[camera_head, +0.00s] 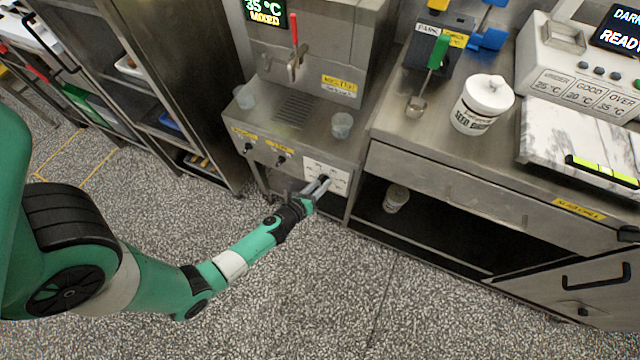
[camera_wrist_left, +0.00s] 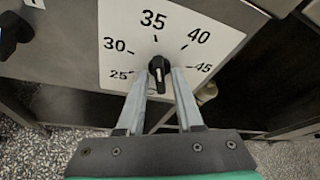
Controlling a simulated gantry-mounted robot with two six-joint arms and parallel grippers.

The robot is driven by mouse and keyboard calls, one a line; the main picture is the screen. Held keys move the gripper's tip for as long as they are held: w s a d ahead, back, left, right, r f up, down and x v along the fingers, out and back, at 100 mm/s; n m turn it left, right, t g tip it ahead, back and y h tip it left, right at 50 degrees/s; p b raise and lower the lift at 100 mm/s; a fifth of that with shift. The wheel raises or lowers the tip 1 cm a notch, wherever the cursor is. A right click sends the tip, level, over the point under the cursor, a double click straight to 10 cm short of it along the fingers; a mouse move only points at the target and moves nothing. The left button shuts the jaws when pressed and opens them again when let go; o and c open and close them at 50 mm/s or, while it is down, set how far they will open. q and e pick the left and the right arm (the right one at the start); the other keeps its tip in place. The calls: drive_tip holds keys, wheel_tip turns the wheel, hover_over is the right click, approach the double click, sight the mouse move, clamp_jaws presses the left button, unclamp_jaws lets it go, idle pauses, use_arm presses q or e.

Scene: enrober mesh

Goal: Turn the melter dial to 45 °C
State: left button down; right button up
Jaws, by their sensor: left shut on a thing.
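The melter dial is a small black knob (camera_wrist_left: 159,68) on a white scale plate (camera_wrist_left: 118,20) marked 25, 30, 35, 40 and 45. Its pale mark points up, roughly toward 35. The plate also shows on the melter front in the head view (camera_head: 313,165). My left gripper (camera_head: 322,184) reaches the plate from below. In the left wrist view its two grey fingers (camera_wrist_left: 160,80) are shut on the knob, one on each side. The melter display (camera_head: 265,12) reads 35 °C and MIXED. My right gripper is in neither view.
Two more black knobs (camera_head: 248,148) sit left of the plate. Clear cups (camera_head: 342,125) stand on the melter's ledge, below a red-handled tap (camera_head: 294,35). A counter at right holds a white lidded tub (camera_head: 483,104) and a marble slab (camera_head: 560,135). The floor in front is clear.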

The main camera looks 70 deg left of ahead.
use_arm(q)
drive_tip(key=shift+w+d+f+m+g+y+b, duration=0.1)
drive_tip(key=shift+m+g+y+b, duration=0.3)
drive_tip(key=shift+m+g+y, duration=1.3)
drive_tip(key=shift+w+d+f+m+t+y+b, duration=0.15)
drive_tip(key=shift+m+y+b, duration=0.45)
drive_tip(key=shift+m, duration=2.35)
drive_tip(key=shift+w+d+m+g+y+b, duration=0.2)
drive_tip(key=shift+m+g+y, duration=0.55)
drive_tip(key=shift+m+y, duration=1.15)
drive_tip(key=shift+s+a+m+h, duration=0.15)
drive_tip(key=shift+m+h, duration=0.35)
drive_tip(key=shift+m, duration=0.05)
drive_tip(key=c, duration=0.9)
unclamp_jaws()
